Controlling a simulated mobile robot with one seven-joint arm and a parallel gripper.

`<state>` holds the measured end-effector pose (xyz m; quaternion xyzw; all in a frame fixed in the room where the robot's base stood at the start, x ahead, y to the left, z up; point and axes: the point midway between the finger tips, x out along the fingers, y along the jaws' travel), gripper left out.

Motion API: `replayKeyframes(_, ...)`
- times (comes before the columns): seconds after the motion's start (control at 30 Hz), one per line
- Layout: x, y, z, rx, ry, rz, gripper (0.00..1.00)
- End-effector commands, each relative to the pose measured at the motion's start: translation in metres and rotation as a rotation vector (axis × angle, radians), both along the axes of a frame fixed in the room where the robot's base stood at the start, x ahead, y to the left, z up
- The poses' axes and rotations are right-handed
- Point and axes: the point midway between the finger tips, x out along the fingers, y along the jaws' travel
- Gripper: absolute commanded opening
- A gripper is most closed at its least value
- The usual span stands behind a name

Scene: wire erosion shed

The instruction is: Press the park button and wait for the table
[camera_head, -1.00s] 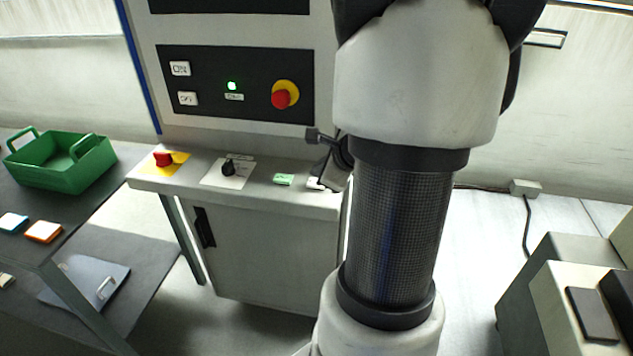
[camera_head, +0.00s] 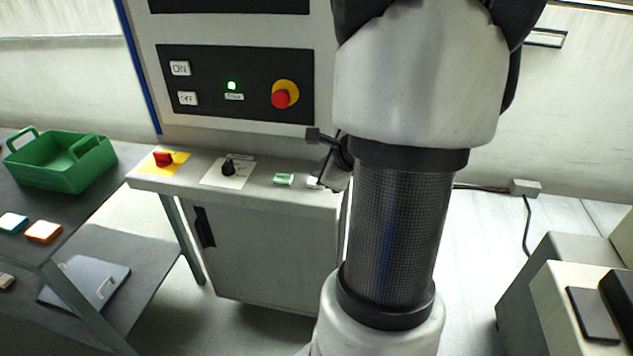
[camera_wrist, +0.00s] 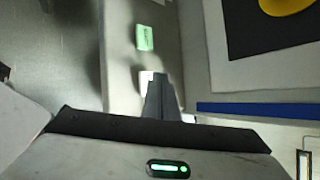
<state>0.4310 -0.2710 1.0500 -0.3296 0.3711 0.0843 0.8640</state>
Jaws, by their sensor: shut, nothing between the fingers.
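A small green button or block (camera_head: 283,179) sits on the grey console ledge (camera_head: 262,192); it also shows in the wrist view (camera_wrist: 145,38). A small white piece (camera_head: 314,183) lies to its right, near the ledge's right end, and shows in the wrist view (camera_wrist: 146,77). Lettering on both is too small to read, so I cannot tell which is the park button. My gripper (camera_wrist: 156,80) is shut and empty. Its tips are over or beside the white piece and partly cover it; contact cannot be told. The moving table is not identifiable.
On the ledge are a red switch on yellow (camera_head: 163,159) and a black knob (camera_head: 228,168). The upright panel holds a lit green lamp (camera_head: 232,85) and a red emergency stop (camera_head: 281,99). A green crate (camera_head: 62,175) stands on the left bench. Grey boxes stand at right.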

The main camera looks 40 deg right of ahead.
Motion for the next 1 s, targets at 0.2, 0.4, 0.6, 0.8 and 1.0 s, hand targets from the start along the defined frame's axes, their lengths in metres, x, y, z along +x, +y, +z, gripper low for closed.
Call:
replayKeyframes(0.2, 0.0004, 0.0004, -0.0082, -0.001, -0.001, 0.002, 0.00)
replayKeyframes(0.4, 0.0003, 0.0002, -0.0078, -0.001, -0.001, 0.002, 0.00)
replayKeyframes(0.6, 0.0002, 0.0001, -0.0079, -0.001, 0.000, 0.001, 0.00)
replayKeyframes(0.8, 0.0001, 0.0001, -0.0097, -0.001, 0.000, 0.001, 0.00)
replayKeyframes(1.0, 0.0001, 0.0001, -0.0116, 0.000, 0.000, 0.000, 0.00)
